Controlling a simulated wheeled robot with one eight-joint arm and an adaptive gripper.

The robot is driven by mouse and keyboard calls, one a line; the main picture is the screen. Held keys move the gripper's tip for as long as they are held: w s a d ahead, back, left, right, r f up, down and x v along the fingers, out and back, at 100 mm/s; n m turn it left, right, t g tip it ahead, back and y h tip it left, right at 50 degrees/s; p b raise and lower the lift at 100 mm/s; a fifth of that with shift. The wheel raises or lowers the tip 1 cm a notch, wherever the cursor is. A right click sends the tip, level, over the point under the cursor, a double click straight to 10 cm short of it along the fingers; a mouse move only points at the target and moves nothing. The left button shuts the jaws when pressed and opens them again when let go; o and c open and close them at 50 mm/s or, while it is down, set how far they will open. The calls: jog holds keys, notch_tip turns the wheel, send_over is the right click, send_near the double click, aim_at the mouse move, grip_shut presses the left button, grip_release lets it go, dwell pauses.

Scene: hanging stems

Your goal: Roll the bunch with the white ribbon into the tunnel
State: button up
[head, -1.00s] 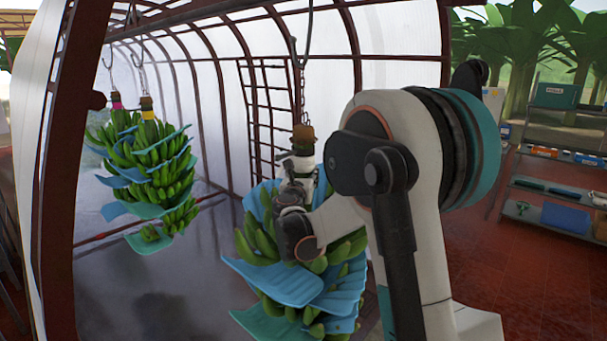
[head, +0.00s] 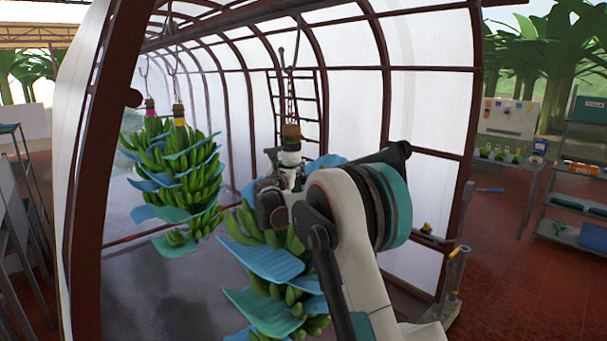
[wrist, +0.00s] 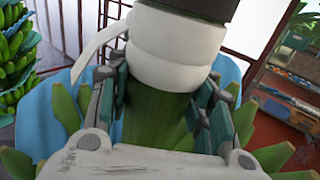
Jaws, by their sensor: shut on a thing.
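The bunch with the white ribbon (head: 268,264) hangs by a hook and chain from the overhead rail, with blue pads between its green hands. Its white ribbon (wrist: 178,38) wraps the stem, one loose end sticking out left; it also shows in the head view (head: 290,158). My gripper (wrist: 163,92) is shut on the stem just below the ribbon, a finger on each side. In the head view my gripper (head: 284,186) and arm hide part of the bunch. The tunnel (head: 425,95) has dark red ribs and translucent walls; the bunch hangs before its wall, and I cannot tell how far inside.
Two other bunches hang close together at the left, one with a yellow ribbon (head: 179,113), one with a pink ribbon (head: 150,104). A dark red tunnel post (head: 105,170) stands at the left. Shelves (head: 575,175) and a tool bench (head: 508,145) stand right.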

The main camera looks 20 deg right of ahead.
jog(key=shift+w+a, duration=0.25)
jog(key=shift+w, duration=0.25)
jog(key=shift+w+a, duration=0.25)
jog(key=shift+w, duration=0.25)
jog(key=o, duration=1.5)
jog(key=shift+w+a+f, duration=0.1)
jog(key=shift+a, duration=0.05)
jog(key=v, duration=1.2)
